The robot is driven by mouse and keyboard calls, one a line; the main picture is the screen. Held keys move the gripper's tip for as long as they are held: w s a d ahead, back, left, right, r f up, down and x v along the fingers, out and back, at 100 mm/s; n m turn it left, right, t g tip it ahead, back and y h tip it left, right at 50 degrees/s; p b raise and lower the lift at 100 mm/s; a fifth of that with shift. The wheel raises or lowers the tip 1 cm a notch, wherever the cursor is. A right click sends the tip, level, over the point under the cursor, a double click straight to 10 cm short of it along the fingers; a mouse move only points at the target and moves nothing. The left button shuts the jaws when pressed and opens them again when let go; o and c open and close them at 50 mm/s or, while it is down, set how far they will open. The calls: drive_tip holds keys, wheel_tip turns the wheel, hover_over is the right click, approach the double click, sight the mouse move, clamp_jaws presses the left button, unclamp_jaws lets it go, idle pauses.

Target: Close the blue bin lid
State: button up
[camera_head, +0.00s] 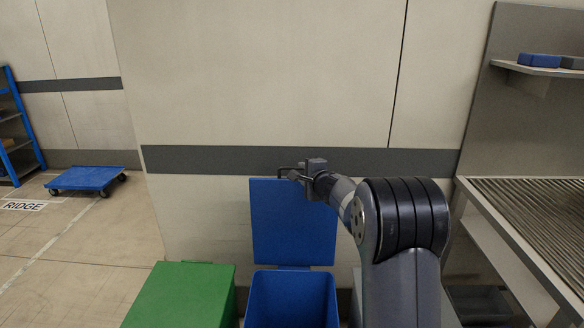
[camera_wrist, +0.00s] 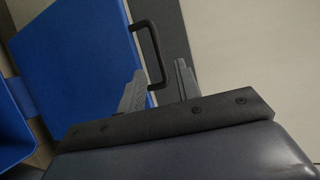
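The blue bin (camera_head: 292,300) stands in front of the wall. Its blue lid (camera_head: 293,222) is raised upright behind the opening. A dark handle (camera_head: 284,170) sits at the lid's top edge; in the wrist view the handle (camera_wrist: 153,52) arches out from the lid (camera_wrist: 80,60). My gripper (camera_head: 300,174) is at the lid's top edge, beside the handle. In the wrist view, my gripper's two fingers (camera_wrist: 160,88) are spread apart, with the handle's near end showing between them. I cannot tell whether they touch it.
A green bin (camera_head: 180,292) with its lid closed stands left of the blue bin. A conveyor (camera_head: 535,225) and a shelf with boxes (camera_head: 540,68) are at the right. A blue cart (camera_head: 86,178) stands on open floor at the far left.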

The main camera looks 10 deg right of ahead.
sight(293, 168)
drive_tip(key=p+x, duration=0.3)
drive_tip(key=x, duration=0.4)
drive_tip(key=shift+w+a, duration=0.1)
drive_tip(key=shift+w+a+f+p, duration=0.1)
drive_tip(key=shift+w+p, duration=0.1)
drive_tip(key=shift+w, duration=0.15)
drive_tip(key=shift+w+a+f+p, duration=0.1)
drive_tip(key=shift+w+f+p, duration=0.05)
drive_tip(key=shift+w, duration=0.2)
clamp_jaws()
